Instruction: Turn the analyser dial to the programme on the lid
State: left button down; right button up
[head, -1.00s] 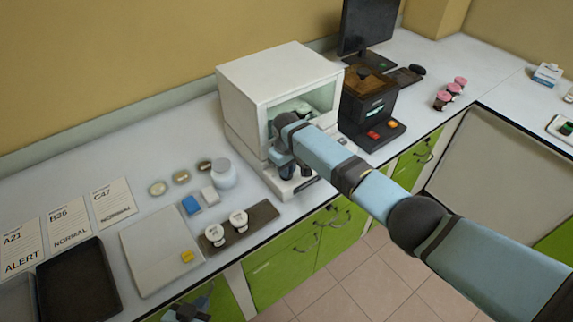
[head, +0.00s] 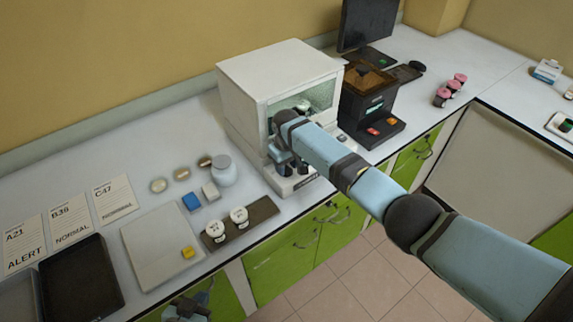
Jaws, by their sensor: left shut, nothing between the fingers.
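The white boxy analyser (head: 262,78) with a glass-fronted chamber (head: 322,97) stands against the wall at the centre. My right gripper (head: 291,168) is at its lower front panel, pointing downward. My wrist and arm cover much of that panel, and I cannot make out the dial or whether the fingers touch it. I cannot tell whether this gripper holds anything. Two white-lidded jars with dark marks on their lids, one (head: 215,231) and another (head: 239,215), stand on a dark strip (head: 263,209). The lid marks are too small to read. My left gripper (head: 186,310) is shut and empty at the bottom edge, before the green cabinets.
A dark device (head: 376,104) with red and orange buttons stands right of the analyser.

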notch_tip(320, 180, up, 14)
jog(key=b, duration=0.1)
dwell(0.5)
jog(key=shift+f, duration=0.1)
